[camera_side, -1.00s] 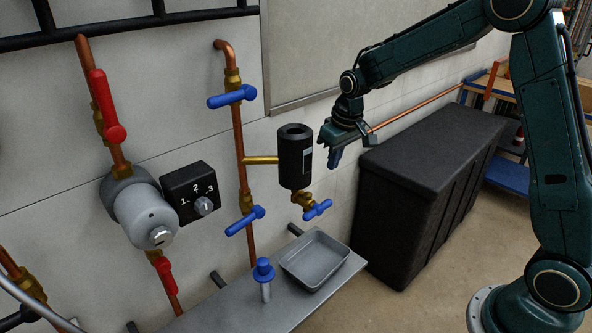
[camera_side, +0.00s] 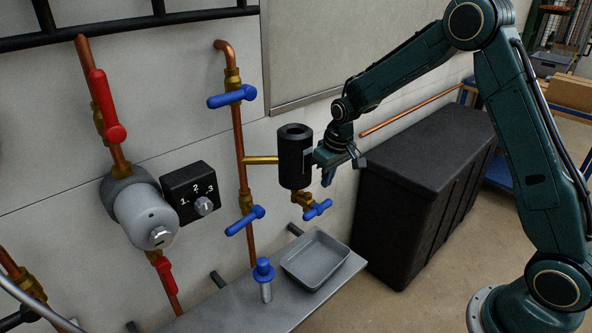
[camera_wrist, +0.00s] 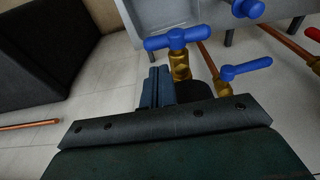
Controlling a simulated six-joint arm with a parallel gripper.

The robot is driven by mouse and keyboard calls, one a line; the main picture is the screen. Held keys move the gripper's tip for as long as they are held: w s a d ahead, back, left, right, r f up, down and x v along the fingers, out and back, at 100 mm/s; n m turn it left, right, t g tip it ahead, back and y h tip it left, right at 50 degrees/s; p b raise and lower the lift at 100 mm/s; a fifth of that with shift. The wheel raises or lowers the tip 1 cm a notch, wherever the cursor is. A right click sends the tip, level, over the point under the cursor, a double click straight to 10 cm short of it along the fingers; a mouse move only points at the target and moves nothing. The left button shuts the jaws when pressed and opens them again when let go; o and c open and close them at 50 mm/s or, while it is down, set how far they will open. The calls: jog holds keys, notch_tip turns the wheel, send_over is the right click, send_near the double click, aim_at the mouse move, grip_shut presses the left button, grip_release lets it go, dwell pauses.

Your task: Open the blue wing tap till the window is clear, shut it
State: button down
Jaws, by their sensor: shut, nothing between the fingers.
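The blue wing tap (camera_side: 317,209) sits on a brass outlet under a black cylinder (camera_side: 295,150). In the wrist view the tap (camera_wrist: 178,39) lies just beyond my fingertips, its wings spread roughly across the picture. The cylinder's window is on the side facing my gripper; my gripper covers most of it in the side view, so I cannot tell whether it is clear. My gripper (camera_side: 328,180) is shut and empty, pointing down, right of the cylinder and a little above the tap. The fingers (camera_wrist: 158,88) appear apart from the tap.
A grey tray (camera_side: 318,262) rests on the shelf below the tap, beside a blue-topped peg (camera_side: 264,275). Two other blue valves, upper (camera_side: 231,97) and lower (camera_side: 245,220), sit on the copper pipe. A large black box (camera_side: 425,190) stands at right.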

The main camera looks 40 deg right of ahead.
aim_at(328, 200)
jog(key=shift+w+f, duration=0.25)
jog(key=shift+f, duration=1)
jog(key=shift+w+f, duration=0.25)
jog(key=shift+f, duration=0.95)
jog(key=shift+d+f+y, duration=0.25)
jog(key=shift+d+y, duration=0.05)
jog(key=shift+y, duration=0.4)
jog(key=shift+d+f+y, duration=0.25)
jog(key=shift+y, duration=0.4)
jog(key=shift+d+f+y, duration=0.2)
jog(key=shift+y, duration=0.45)
jog(key=shift+d+f+m+y, duration=0.15)
jog(key=shift+f+m+y, duration=0.1)
jog(key=shift+f+y, duration=1)
jog(key=shift+d+f+m+y, duration=0.15)
jog(key=shift+f+m+y, duration=0.1)
jog(key=shift+f+y, duration=0.95)
jog(key=shift+r+y, duration=0.2)
jog(key=shift+y, duration=0.05)
jog(key=shift+r, duration=0.1)
jog(key=shift+r, duration=0.7)
